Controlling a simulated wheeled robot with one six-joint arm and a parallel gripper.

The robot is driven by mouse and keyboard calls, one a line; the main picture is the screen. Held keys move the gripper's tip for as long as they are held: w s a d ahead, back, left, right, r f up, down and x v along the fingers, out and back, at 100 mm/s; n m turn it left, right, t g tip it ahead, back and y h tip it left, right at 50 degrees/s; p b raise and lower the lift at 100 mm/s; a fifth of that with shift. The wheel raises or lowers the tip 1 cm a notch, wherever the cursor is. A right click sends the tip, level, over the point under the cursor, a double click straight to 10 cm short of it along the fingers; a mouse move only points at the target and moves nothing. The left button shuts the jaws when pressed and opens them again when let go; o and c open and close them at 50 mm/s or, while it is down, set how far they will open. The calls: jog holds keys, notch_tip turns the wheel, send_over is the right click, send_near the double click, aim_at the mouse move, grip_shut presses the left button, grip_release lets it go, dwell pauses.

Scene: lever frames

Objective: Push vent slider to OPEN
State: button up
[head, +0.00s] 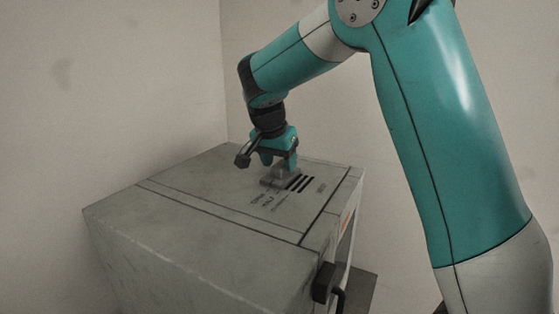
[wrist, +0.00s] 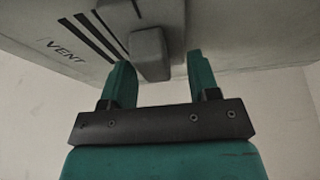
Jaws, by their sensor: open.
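The vent slider is a light grey block with a raised knob (wrist: 150,52) on the cabinet's top, beside dark vent slots (wrist: 90,35) and a printed VENT label. In the head view the slider (head: 272,181) sits at the left end of the slots (head: 301,183). My gripper (head: 279,164) points down just over it. In the wrist view my gripper (wrist: 158,68) has its two teal fingers apart, with the knob between their tips and closer to the left finger. Whether a finger touches the knob I cannot tell.
The grey cabinet (head: 180,215) stands in the room's corner, with pale walls behind it. A dark handle (head: 325,283) sticks out at its front right edge. The left part of the cabinet's top is bare.

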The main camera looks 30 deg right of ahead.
jog(key=p+v, duration=0.1)
jog(key=v, duration=1.6)
jog(key=shift+r+p, duration=0.2)
jog(key=shift+p, duration=0.1)
